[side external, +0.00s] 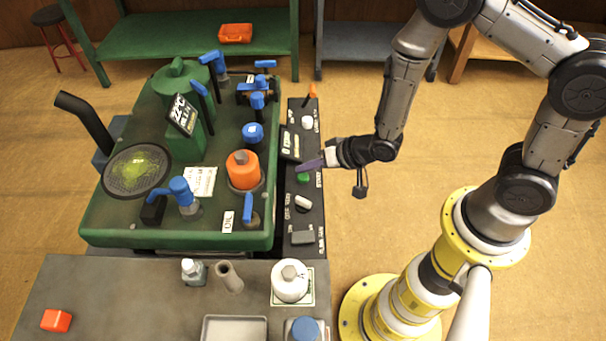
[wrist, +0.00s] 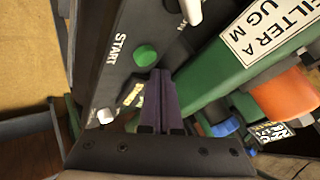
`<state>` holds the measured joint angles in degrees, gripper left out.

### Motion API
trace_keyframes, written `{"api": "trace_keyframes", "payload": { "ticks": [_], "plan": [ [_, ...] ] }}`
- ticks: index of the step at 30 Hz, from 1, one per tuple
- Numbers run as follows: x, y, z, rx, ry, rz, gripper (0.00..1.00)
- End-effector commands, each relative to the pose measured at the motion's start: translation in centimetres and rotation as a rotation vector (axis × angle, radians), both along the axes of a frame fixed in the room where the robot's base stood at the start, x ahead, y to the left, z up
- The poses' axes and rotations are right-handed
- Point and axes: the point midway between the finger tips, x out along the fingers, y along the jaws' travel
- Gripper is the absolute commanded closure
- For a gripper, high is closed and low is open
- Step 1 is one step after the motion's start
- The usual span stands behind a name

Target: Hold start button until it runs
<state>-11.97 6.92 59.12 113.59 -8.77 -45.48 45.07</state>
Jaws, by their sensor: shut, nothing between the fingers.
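The green start button (side external: 303,178) sits on the dark control panel (side external: 305,220) beside the green machine (side external: 130,215). In the wrist view the button (wrist: 146,56) is round and lies next to the white word START. My gripper (side external: 303,166) has its purple fingers closed together with nothing between them. In the wrist view the fingertips (wrist: 160,74) are just below and beside the button in the picture, and its face shows clear of them. I cannot tell whether they touch the panel. A small display (side external: 290,144) stands on the panel near the fingertips.
A white lever (side external: 303,202) and a grey switch (side external: 302,237) are further down the panel. A white knob (side external: 307,122) and an orange-tipped lever (side external: 312,91) are further up. An orange cap (side external: 243,168) stands on the machine. A grey bench (side external: 120,290) is in front.

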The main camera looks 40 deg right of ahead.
Motion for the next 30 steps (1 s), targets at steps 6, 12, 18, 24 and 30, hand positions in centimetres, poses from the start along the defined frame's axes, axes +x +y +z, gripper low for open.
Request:
{"api": "trace_keyframes", "payload": {
  "ticks": [6,12,18,24,30],
  "plan": [
    [0.0,0.0,-0.5,0.000,0.001,0.000,1.00],
    [0.0,0.0,-0.9,0.000,0.000,0.000,1.00],
    [0.0,0.0,-0.8,0.000,0.000,0.000,1.00],
    [0.0,0.0,-0.9,0.000,0.000,0.000,1.00],
    [0.0,0.0,-1.2,0.000,0.000,0.000,1.00]
  ]
}}
